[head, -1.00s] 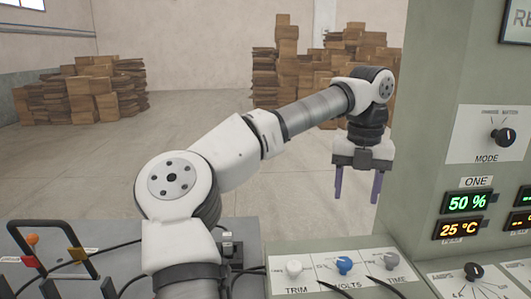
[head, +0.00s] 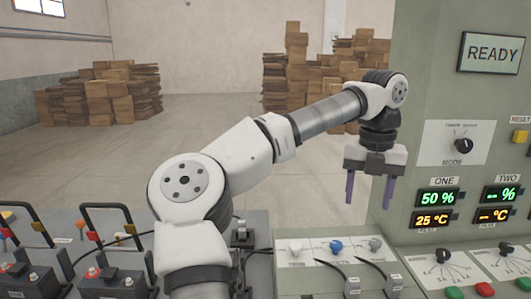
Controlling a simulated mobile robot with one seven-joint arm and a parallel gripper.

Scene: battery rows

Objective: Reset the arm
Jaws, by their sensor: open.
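My gripper (head: 369,190) hangs at the end of my arm in the head view, with its two purple fingers pointing down and apart. It is open, with nothing between the fingers. It is in the air above and behind the panel with the TRIM, VOLTS and TIME knobs, just left of the tall green-grey cabinet (head: 410,150). My arm reaches from the lower middle up and to the right, with its elbow bent.
The cabinet carries a READY sign (head: 492,53), a MODE knob (head: 463,146), and displays reading 50 % (head: 437,198) and 25 °C (head: 432,219). The knob panel (head: 310,262) is below my gripper. Batteries with cables (head: 110,280) stand at lower left. Cardboard boxes (head: 105,95) are stacked far behind on open floor.

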